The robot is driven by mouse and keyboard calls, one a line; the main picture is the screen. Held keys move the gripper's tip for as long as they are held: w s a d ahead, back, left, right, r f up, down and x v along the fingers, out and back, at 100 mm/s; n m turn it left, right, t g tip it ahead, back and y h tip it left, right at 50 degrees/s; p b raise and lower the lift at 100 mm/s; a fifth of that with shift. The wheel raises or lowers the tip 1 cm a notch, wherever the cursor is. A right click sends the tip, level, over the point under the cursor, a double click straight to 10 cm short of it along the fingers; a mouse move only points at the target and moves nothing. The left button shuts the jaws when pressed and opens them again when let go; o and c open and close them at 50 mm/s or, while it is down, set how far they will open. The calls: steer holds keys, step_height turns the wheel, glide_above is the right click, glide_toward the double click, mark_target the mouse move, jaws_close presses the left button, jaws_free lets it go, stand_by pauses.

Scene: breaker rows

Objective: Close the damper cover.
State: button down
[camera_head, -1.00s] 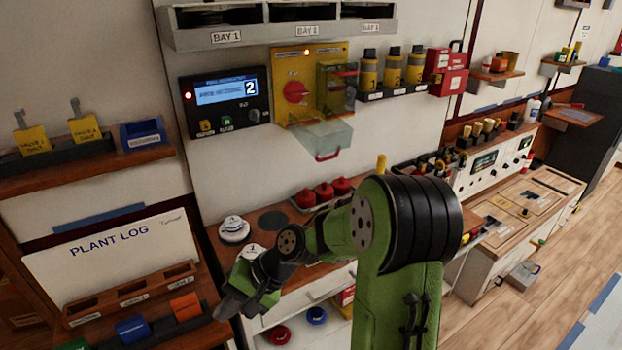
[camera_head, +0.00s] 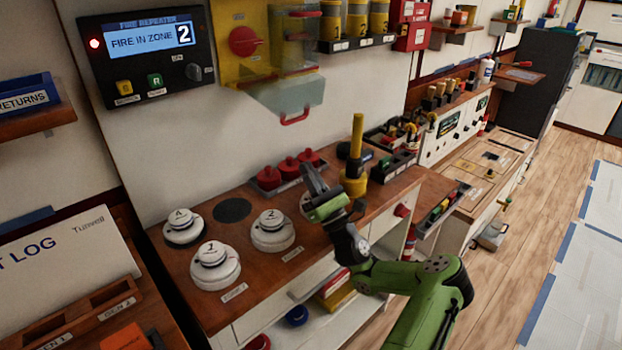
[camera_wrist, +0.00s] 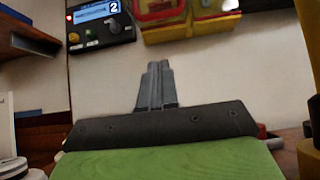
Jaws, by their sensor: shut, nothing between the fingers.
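The damper cover (camera_head: 288,94) is a clear flap with a red handle. It hangs open, tilted out from the bottom of a yellow wall panel (camera_head: 228,68) with a red round knob. The panel also shows at the top of the wrist view (camera_wrist: 185,25). My gripper (camera_head: 308,178) is shut and empty, above the wooden counter and below the cover, apart from it. Its closed fingers (camera_wrist: 158,72) point up toward the panel in the wrist view.
A display unit (camera_head: 150,58) reading "FIRE IN ZONE 2" is on the wall to the left. White numbered detectors (camera_head: 216,268) stand on the counter (camera_head: 190,290). A yellow post (camera_head: 356,145) stands just right of my gripper, and red knobbed items (camera_head: 290,170) sit behind it.

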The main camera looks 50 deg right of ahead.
steer(key=w+r+b, duration=0.1)
steer(key=w+r, duration=0.3)
steer(key=r, duration=0.3)
steer(key=shift+d+r, duration=0.2)
steer(key=shift+r, duration=0.1)
steer(key=shift+r+p, duration=0.15)
steer(key=shift+p, duration=0.2)
